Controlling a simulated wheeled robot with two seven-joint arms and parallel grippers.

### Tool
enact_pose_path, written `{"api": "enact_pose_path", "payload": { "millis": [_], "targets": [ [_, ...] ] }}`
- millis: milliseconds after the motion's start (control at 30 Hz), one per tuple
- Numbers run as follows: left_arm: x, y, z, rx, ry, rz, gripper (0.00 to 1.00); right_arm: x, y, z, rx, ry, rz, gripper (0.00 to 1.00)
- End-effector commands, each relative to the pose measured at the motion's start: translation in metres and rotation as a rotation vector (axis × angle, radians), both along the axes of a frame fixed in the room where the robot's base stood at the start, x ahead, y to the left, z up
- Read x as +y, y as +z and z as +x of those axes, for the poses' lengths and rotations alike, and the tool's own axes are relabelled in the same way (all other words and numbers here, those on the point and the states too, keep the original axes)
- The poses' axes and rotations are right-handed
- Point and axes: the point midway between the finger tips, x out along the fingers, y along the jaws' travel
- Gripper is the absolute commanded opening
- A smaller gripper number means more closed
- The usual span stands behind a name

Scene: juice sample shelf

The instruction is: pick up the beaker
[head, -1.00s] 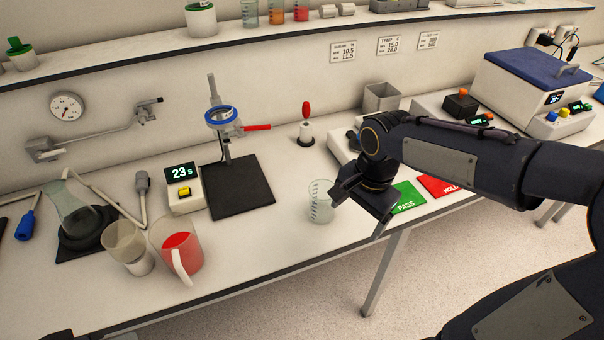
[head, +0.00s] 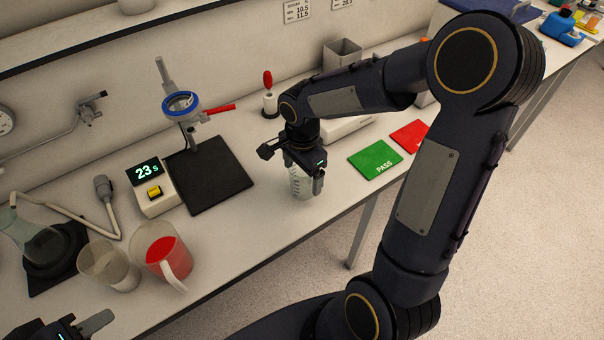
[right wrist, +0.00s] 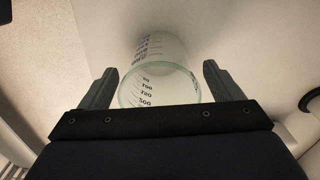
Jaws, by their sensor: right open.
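The beaker (head: 301,187) is clear glass with printed graduation marks. It stands upright on the white bench near its front edge, its upper part partly hidden by my right gripper (head: 293,168). My right gripper is above it and open. In the right wrist view the beaker (right wrist: 158,80) lies between the two spread fingers (right wrist: 158,85), with a visible gap on each side. Its rim faces the camera and it looks empty. My left gripper (head: 75,327) is partly in view at the bottom left corner, away from the beaker; its jaw opening is unclear.
A black stand base (head: 208,180) and timer (head: 152,188) are left of the beaker. A red-filled jug (head: 165,252) and a clear cup (head: 108,266) stand further left. A green PASS card (head: 375,160) and red card (head: 409,135) lie to the right.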

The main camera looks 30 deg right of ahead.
Motion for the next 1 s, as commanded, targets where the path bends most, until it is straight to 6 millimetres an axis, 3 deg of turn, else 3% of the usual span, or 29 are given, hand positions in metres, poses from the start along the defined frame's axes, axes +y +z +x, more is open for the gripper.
{"api": "enact_pose_path", "payload": {
  "millis": [133,400,767,1000],
  "targets": [
    [0.0,0.002,0.0,0.0,0.0,0.0,0.36,0.0,-0.016,0.0,0.001,0.0,0.0,0.86],
    [0.0,0.002,0.0,0.0,0.0,0.0,0.36,0.0,-0.019,0.0,-0.001,0.001,-0.001,0.86],
    [0.0,0.002,0.0,0.0,0.0,0.0,0.36,0.0,-0.018,0.0,-0.001,0.001,-0.001,0.39],
    [0.0,0.002,0.0,0.0,0.0,0.0,0.36,0.0,-0.018,0.0,-0.002,0.001,-0.001,0.36]
  ]
}}
